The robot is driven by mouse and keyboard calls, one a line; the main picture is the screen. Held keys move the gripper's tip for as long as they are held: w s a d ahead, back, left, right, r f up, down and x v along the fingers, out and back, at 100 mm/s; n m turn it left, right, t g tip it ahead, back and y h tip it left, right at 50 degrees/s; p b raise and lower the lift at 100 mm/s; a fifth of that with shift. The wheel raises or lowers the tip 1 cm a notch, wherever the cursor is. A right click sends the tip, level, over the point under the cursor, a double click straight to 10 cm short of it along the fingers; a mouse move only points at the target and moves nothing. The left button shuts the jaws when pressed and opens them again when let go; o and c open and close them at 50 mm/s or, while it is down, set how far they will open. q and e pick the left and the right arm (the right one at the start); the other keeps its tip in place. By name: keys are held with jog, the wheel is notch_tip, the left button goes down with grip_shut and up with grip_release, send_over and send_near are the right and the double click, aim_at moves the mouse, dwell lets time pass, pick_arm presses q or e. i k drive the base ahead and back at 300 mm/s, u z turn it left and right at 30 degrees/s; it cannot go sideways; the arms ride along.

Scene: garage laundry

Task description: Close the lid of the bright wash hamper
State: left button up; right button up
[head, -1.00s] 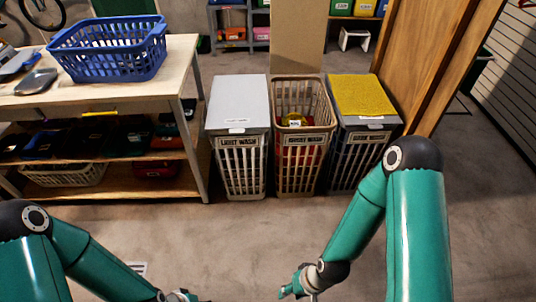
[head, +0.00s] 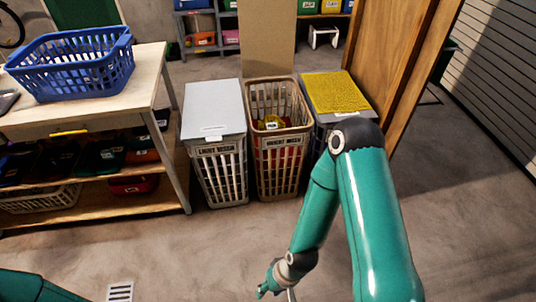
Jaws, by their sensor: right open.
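The bright wash hamper (head: 283,162) is the middle of three slatted hampers, tan, with its top open and red and yellow items showing inside. Its tan lid (head: 268,38) stands upright at the back edge, its top cut off by the frame. My right gripper (head: 276,293) is at the bottom edge of the head view, open, low over the floor in front of the hamper and apart from it. Its fingertips are partly cut off. My left gripper is out of view; only part of my left arm shows at bottom left.
The light wash hamper (head: 220,172) with a grey lid stands close on the left. A hamper with a shut yellow-topped lid (head: 336,94) stands close on the right, partly behind my right arm. A workbench (head: 150,72) with a blue basket (head: 75,66) is at left.

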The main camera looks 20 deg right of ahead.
aim_at(267, 28)
jog(key=i, duration=0.9)
jog(key=z, duration=0.05)
